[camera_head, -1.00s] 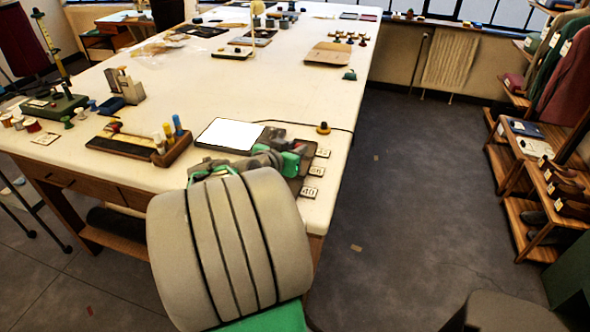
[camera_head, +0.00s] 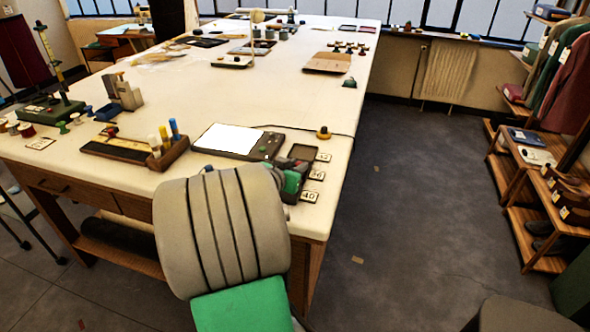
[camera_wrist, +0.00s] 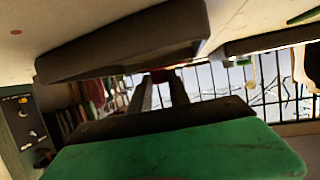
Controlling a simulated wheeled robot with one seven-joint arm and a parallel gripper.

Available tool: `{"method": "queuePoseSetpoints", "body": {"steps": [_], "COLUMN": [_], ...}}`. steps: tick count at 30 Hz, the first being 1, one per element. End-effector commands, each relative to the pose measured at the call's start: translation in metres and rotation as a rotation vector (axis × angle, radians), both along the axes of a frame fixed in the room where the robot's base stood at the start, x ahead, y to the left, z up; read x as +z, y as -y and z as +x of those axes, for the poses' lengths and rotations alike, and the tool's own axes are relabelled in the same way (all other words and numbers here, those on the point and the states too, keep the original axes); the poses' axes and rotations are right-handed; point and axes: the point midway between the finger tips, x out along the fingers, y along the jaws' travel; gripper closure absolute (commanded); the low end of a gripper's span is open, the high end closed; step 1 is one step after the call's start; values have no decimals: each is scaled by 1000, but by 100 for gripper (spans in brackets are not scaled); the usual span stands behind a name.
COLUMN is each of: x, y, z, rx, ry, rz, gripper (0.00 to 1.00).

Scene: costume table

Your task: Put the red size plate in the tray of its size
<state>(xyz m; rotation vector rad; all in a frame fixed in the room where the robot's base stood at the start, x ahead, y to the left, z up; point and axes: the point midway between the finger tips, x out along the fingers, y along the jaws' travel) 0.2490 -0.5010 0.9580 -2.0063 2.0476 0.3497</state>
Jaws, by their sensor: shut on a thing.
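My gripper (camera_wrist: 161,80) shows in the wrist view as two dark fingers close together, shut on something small. A dark red patch (camera_wrist: 163,73) at their tips may be the red size plate; the rest of it is hidden. The dark size trays (camera_head: 303,153) stand in a row at the table's near right corner. The far tray looks empty; my arm hides most of the nearer ones. White number cards stand beside them: a far card (camera_head: 323,157), a middle card (camera_head: 316,175) and a near card reading 40 (camera_head: 309,197).
A grey device with a white panel (camera_head: 232,138) lies left of the trays. A wooden holder with coloured tubes (camera_head: 168,152) stands further left. The middle of the table (camera_head: 270,95) is clear.

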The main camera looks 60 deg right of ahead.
Motion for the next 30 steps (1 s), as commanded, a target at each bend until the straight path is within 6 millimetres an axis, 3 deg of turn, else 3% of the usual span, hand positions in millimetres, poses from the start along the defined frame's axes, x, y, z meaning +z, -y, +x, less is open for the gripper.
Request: {"method": "queuePoseSetpoints", "body": {"steps": [9,10,17,25,30], "x": [-6,-6,-8,-8,13], "y": [0,0,0,-1,-1], "z": [0,-1,-1,-1,-1], "rx": [-1,-1,-1,0,-1], "ry": [0,-1,-2,-5,-6], "rz": [1,2,4,7,7], "gripper": [100,75,56,56,56]}}
